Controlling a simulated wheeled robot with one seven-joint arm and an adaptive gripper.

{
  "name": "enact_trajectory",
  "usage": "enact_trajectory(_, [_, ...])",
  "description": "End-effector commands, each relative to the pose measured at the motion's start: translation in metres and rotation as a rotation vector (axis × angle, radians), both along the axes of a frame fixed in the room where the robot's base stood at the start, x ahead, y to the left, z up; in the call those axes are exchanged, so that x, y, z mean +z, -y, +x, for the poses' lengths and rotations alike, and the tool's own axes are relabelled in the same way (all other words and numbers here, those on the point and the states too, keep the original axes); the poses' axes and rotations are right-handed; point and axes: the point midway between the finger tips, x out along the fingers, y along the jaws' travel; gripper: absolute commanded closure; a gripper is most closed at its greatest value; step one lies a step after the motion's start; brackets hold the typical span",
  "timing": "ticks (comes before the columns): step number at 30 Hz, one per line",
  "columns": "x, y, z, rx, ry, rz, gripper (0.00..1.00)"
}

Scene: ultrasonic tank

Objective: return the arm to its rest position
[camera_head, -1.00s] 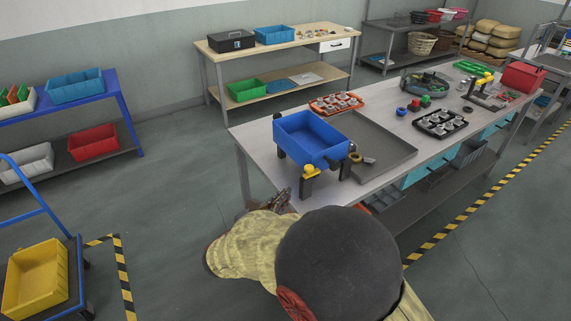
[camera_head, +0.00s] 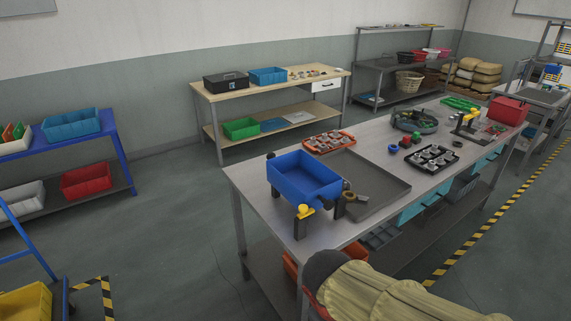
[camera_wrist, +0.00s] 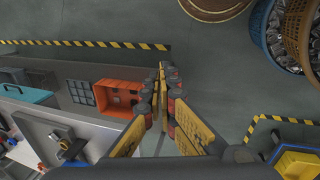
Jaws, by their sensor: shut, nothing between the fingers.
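My gripper (camera_wrist: 163,78) shows in the wrist view with its fingers together and nothing between them. It points over the bare grey floor, to the right of the workbench. In the head view my arm (camera_head: 375,293) is folded low at the bottom right, in front of the workbench (camera_head: 262,200). The gripper itself is hidden or out of frame in the head view.
A blue tank (camera_head: 304,180) stands at the workbench's near left corner, beside a grey tray (camera_head: 375,188). An orange bin (camera_wrist: 118,87) sits low by the bench in the wrist view. A yellow bin (camera_wrist: 299,165) and baskets (camera_wrist: 298,22) are at right.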

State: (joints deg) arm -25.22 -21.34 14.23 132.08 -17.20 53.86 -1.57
Motion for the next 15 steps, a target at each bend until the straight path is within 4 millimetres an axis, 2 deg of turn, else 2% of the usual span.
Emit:
enact_trajectory(1, [0.015, 0.005, -0.008, -0.101, 0.043, 0.085, 1.00])
enact_trajectory(6, [0.058, 0.018, -0.029, -0.366, 0.183, 0.320, 1.00])
enact_trajectory(12, [0.105, 0.055, -0.037, -0.514, 0.361, 0.395, 1.00])
enact_trajectory(15, [0.114, 0.067, -0.038, -0.550, 0.397, 0.396, 1.00])
